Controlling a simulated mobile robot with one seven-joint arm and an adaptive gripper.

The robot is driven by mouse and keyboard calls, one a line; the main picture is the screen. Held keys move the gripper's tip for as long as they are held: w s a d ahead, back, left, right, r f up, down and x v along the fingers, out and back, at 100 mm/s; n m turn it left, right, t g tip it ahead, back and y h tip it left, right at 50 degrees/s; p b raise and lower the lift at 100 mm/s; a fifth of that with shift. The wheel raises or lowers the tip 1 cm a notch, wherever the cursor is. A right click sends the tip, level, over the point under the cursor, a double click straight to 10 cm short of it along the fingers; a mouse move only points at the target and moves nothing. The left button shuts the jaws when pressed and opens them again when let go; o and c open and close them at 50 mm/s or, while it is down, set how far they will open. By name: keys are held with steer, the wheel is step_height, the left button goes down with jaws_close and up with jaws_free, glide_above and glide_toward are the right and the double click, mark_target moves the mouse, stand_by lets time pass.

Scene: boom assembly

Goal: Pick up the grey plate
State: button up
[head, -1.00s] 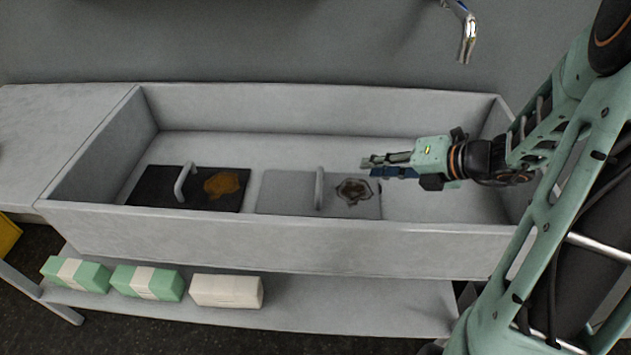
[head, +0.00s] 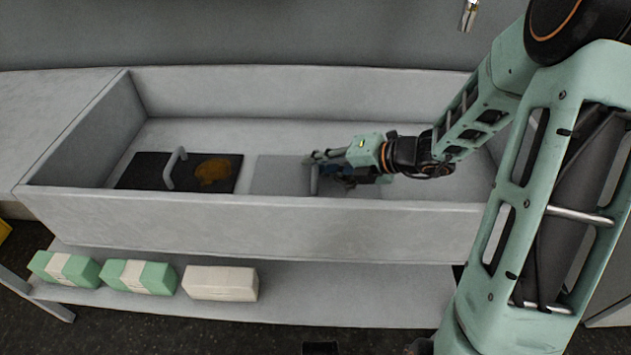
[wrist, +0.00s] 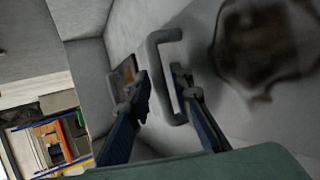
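The grey plate (head: 278,175) lies flat in the long sink, with an upright grey handle (head: 314,180) and a brown stain on its right part. In the head view my arm hides most of that right part. In the wrist view the handle (wrist: 158,72) and the dark stain (wrist: 262,48) show close up. My gripper (head: 318,160) is low over the plate at the handle. In the wrist view its fingers (wrist: 160,88) are apart, with the handle between their tips and gaps visible. I cannot tell whether either finger touches it.
A black plate (head: 140,171) with a handle and an orange-brown stain lies to the left in the sink (head: 250,215). The sink's front wall rises near the plates. Green and white packs (head: 138,277) and a white pack (head: 220,284) sit on the shelf below. A tap (head: 468,14) hangs above.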

steer(key=shift+w+a+f, duration=0.2)
steer(key=shift+a, duration=0.15)
jaws_close()
steer(key=shift+r, duration=0.15)
steer(key=shift+r, duration=0.1)
